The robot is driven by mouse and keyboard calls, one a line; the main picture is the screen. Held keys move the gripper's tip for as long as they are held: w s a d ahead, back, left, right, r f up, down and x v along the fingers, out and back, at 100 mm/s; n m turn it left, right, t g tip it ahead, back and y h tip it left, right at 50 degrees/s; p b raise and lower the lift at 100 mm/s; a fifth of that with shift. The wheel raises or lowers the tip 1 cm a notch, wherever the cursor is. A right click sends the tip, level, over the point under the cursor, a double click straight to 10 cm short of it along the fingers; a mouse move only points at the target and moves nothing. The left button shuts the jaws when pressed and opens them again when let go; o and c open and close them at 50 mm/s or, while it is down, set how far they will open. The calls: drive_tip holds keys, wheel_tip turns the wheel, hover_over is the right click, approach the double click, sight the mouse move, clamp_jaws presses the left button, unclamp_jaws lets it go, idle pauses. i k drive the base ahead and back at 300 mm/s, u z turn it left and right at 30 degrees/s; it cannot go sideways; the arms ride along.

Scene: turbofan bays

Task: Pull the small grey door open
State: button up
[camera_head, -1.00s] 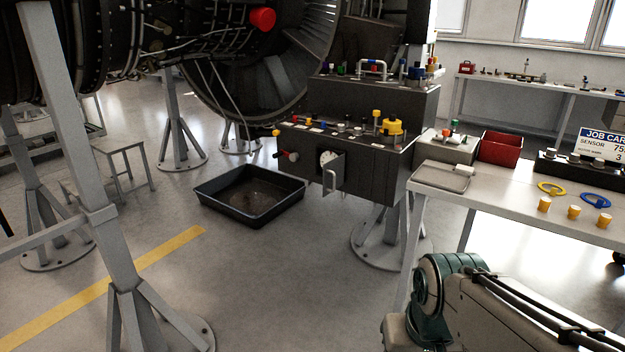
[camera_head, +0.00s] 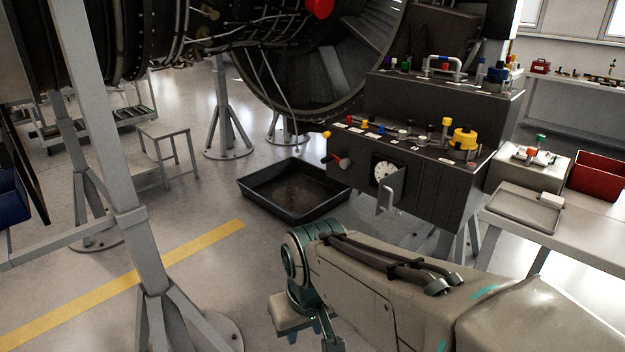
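The small grey door (camera_head: 396,187) is on the front of a dark console (camera_head: 445,190), right of the middle. It has a light bar handle (camera_head: 381,201) and seems to stand out at an angle from the front, just below a white round gauge (camera_head: 385,171). How far it is open is hard to tell. My arm reaches in from the lower right. My gripper (camera_head: 310,340) points down at the bottom edge, its tips cut off by the frame. It is well in front of the door and not touching it.
A black drip tray (camera_head: 258,206) lies on the floor left of the console. A grey stand post (camera_head: 100,120) rises at left. A workbench (camera_head: 492,228) with a red bin (camera_head: 598,178) is at right. The floor between tray and yellow line (camera_head: 150,275) is clear.

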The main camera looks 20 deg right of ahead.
sight(389, 186)
drive_tip(key=z, duration=0.1)
drive_tip(key=i, duration=0.8)
drive_tip(key=z, duration=1.05)
drive_tip(key=i, duration=0.55)
drive_tip(key=z, duration=0.5)
